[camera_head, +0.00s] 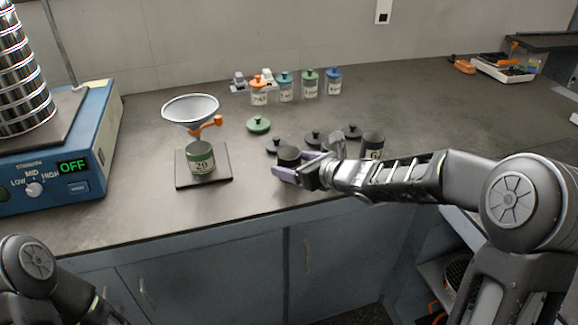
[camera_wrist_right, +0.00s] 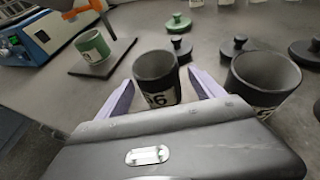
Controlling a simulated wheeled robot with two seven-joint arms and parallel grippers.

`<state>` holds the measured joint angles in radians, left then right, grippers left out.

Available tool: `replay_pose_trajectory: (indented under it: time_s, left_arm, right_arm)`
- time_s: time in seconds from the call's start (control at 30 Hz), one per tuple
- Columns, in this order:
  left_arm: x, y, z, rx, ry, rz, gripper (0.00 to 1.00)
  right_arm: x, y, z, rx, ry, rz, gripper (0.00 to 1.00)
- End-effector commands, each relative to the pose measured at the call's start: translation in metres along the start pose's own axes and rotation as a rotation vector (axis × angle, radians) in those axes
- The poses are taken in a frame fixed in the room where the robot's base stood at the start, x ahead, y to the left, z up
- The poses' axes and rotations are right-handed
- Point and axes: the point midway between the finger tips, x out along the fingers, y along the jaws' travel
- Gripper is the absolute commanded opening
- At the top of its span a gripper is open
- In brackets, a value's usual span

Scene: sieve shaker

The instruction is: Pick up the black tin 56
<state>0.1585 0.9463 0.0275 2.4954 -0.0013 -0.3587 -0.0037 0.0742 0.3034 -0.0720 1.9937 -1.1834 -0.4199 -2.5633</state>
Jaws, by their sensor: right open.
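A black open-topped tin (camera_head: 289,154) stands upright on the dark bench. In the right wrist view the same tin (camera_wrist_right: 156,72) has a pale label ending in 6; its first digit is partly hidden. My right gripper (camera_head: 299,168) is open, with one purple finger on each side of this tin. The right wrist view shows the open fingers (camera_wrist_right: 162,90) reaching along the tin, with a gap visible at the right finger; contact at the left is unclear. A second black tin (camera_head: 373,142) stands to the right, with a label starting with 6. My left gripper is out of view.
Several black lids (camera_head: 313,138) lie behind the tins, near a green lid (camera_head: 259,124). A green tin (camera_head: 201,160) sits on a dark plate (camera_head: 185,184) under a funnel (camera_head: 190,108). Coloured-lid jars (camera_head: 285,90) stand behind. The blue shaker (camera_head: 99,125) is left.

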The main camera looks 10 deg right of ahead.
Motion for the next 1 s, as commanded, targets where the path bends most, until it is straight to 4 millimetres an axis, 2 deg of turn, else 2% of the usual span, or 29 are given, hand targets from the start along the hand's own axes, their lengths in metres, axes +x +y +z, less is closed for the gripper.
replay_pose_trajectory:
  time_s: [0.3,0.4,1.0]
  left_arm:
    - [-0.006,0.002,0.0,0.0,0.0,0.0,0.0]
    - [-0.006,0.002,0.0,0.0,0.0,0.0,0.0]
    - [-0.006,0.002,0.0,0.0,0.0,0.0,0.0]
  right_arm:
    - [0.042,0.002,0.003,0.0,0.002,0.001,0.77]
    - [0.049,0.002,0.003,0.0,0.001,0.001,0.77]
    - [0.05,0.002,0.003,0.0,0.0,0.0,0.77]
